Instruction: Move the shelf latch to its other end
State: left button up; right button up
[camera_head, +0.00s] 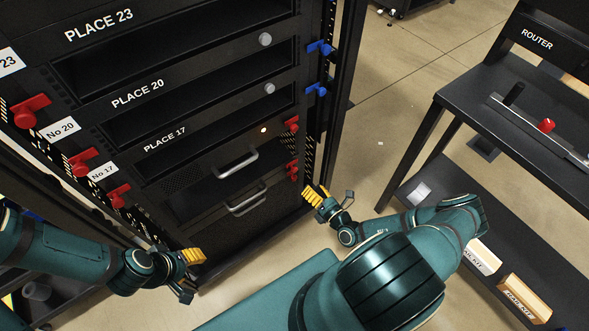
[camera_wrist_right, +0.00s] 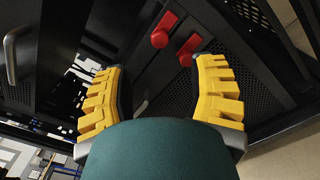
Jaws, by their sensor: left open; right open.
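The frames do not make clear which part is the shelf latch. On the shelf at the right, a metal rail (camera_head: 540,131) carries a red knob (camera_head: 547,125) and a black handle (camera_head: 514,94). The rack also has red latches (camera_head: 292,124) on its right post and more red latches (camera_head: 82,162) on its left post. My right gripper (camera_head: 327,201) is open and empty beside the rack's lower right post; its yellow fingers (camera_wrist_right: 160,78) frame two red knobs (camera_wrist_right: 163,30), apart from them. My left gripper (camera_head: 188,268) is open and empty before the rack's lower left.
The rack has blue latches (camera_head: 320,47) at its upper right and drawer handles (camera_head: 247,199) low on its front. The right-hand table (camera_head: 470,95) has a lower shelf with boxes (camera_head: 526,300). Clear floor (camera_head: 385,110) lies between rack and table.

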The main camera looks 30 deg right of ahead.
aim_at(295, 171)
jog(key=w, duration=0.3)
jog(key=w+b, duration=0.1)
jog(key=w, duration=0.3)
jog(key=w+a, duration=0.1)
jog(key=w, duration=0.2)
jog(key=shift+w, duration=0.15)
jog(key=shift+c, duration=0.4)
grip_shut()
